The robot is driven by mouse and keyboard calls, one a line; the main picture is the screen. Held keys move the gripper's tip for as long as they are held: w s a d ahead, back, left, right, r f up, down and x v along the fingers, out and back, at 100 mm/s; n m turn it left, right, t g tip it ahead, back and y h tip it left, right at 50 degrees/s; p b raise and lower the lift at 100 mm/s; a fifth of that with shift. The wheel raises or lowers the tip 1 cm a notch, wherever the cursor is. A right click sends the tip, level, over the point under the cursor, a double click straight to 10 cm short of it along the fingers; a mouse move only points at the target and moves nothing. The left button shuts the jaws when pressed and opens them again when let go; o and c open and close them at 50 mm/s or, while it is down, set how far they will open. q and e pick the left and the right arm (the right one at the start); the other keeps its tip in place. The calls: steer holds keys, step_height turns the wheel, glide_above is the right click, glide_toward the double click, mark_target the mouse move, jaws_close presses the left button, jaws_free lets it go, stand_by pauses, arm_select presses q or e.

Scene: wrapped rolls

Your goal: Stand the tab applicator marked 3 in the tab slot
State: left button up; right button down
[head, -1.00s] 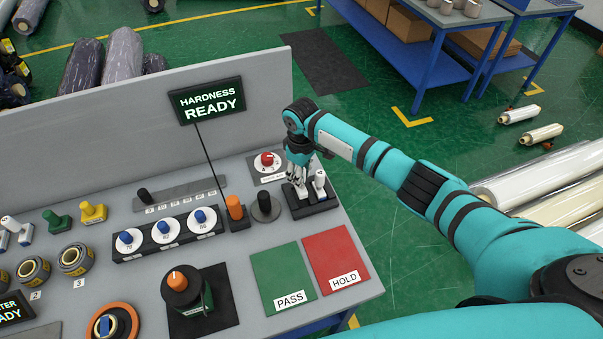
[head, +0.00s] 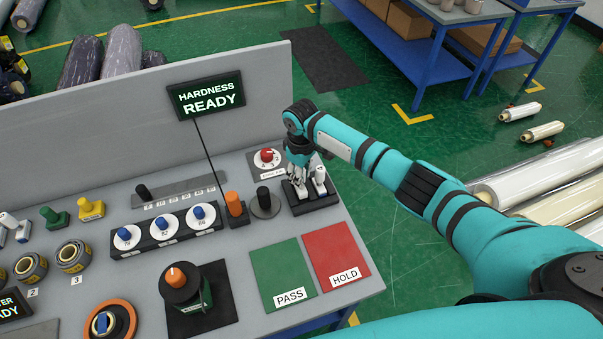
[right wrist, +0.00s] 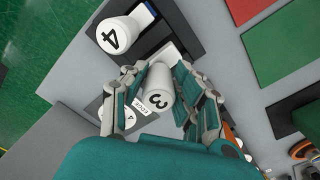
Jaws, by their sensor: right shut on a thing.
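My right gripper (head: 299,188) is shut on the white tab applicator marked 3 (right wrist: 157,97), whose round numbered end faces the right wrist camera. In the head view the fingers hide most of it. It is over the left part of the black tab holder (head: 318,203), which also shows in the right wrist view (right wrist: 190,27). I cannot tell whether its lower end is inside the slot. The white applicator marked 4 (head: 319,172) stands in the same holder just right of the fingers; it also shows in the right wrist view (right wrist: 115,36). My left gripper is out of view.
A red-knobbed dial (head: 267,156) is behind and left of the holder. A black knob (head: 264,200) and an orange-handled piece (head: 234,204) stand to its left. The green PASS mat (head: 280,271) and red HOLD mat (head: 336,255) lie in front, both empty.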

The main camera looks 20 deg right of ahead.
steer(key=shift+f+b, duration=0.65)
steer(key=shift+f, duration=0.45)
steer(key=c, duration=0.9)
jaws_free()
steer(key=shift+c, duration=0.2)
step_height(320, 180, up, 12)
steer(key=shift+r, duration=0.1)
